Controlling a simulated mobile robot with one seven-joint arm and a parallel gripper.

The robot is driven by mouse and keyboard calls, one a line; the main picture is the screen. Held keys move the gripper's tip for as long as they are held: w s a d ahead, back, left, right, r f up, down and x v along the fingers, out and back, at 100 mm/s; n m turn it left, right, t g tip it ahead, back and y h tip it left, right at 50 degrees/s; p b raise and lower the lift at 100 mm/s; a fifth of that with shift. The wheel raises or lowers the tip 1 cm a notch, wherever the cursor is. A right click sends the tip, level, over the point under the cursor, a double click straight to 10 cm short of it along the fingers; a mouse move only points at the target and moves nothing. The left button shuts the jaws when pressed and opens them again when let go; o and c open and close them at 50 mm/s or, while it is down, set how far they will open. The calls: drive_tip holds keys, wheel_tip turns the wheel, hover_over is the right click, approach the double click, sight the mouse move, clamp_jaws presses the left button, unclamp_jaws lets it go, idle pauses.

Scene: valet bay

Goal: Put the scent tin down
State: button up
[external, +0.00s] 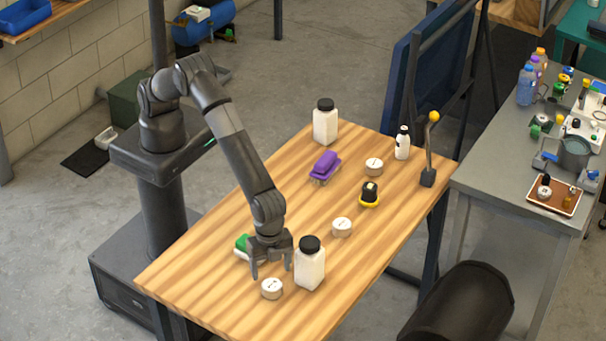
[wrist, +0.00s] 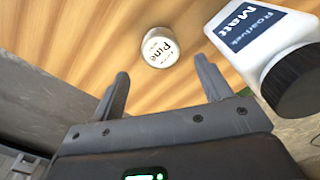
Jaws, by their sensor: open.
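A small round white scent tin (external: 272,289) sits upright on the wooden table near its front edge. In the wrist view the tin (wrist: 159,47) shows a label reading "Pine" and lies just past the fingertips, between their lines. My gripper (external: 271,270) points down close to this tin, and in the wrist view my gripper (wrist: 161,72) is open with nothing between its fingers. Two similar white tins stand farther back, one mid-table (external: 342,227) and one (external: 374,167) toward the far end.
A white bottle with a black lid (external: 310,267) stands close right of my gripper; its label reads "Roadvale Matt" (wrist: 240,30). A green-topped item (external: 242,242) is partly hidden behind my gripper. A purple brush (external: 325,164), another bottle (external: 325,123) and a yellow-based black item (external: 369,195) stand farther back.

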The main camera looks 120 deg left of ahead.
sight(272, 284)
drive_tip(key=s+a+r+n, duration=0.1)
drive_tip(key=s+a+r, duration=0.15)
drive_tip(key=r, duration=0.35)
drive_tip(key=s+a+r+t, duration=0.1)
drive_tip(key=a+r, duration=0.3)
drive_tip(key=r, duration=0.3)
drive_tip(key=s+a+r+n, duration=0.1)
drive_tip(key=s+a+r, duration=0.15)
drive_tip(key=r, duration=0.35)
drive_tip(key=s+a+r+n+t, duration=0.1)
drive_tip(key=s+a+r, duration=0.7)
drive_tip(key=a, duration=0.1)
drive_tip(key=s+a+n+t, duration=0.1)
drive_tip(key=s+a, duration=0.4)
drive_tip(key=s, duration=0.7)
drive_tip(key=s+a+n+t, duration=0.2)
drive_tip(key=s+a, duration=0.4)
drive_tip(key=s, duration=0.7)
drive_tip(key=shift+r+n+t, duration=0.3)
drive_tip(key=shift+n, duration=0.1)
